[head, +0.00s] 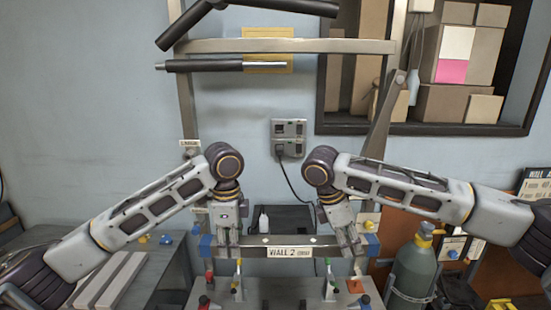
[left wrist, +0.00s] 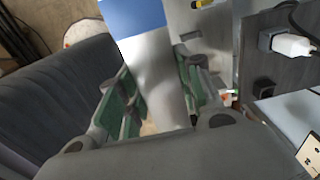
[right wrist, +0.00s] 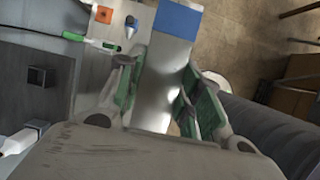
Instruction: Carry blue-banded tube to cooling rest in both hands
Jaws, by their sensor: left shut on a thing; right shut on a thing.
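The blue-banded tube (head: 268,253) is a grey metal tube lying level across the head view, with a blue band near each end and a "WALL 2" label in front of its middle. My left gripper (head: 229,240) is shut on it just inside the left band. My right gripper (head: 351,242) is shut on it just inside the right band. The tube passes between the green-padded fingers in the left wrist view (left wrist: 158,75) and in the right wrist view (right wrist: 157,85). I cannot tell which thing is the cooling rest.
A fixture bench (head: 285,291) with red, green and yellow clamps stands below the tube. A grey gas cylinder (head: 413,270) is at right. A side bench with pale slabs (head: 112,280) is at left. The trike frame's upper bar (head: 290,46) spans the back above my arms.

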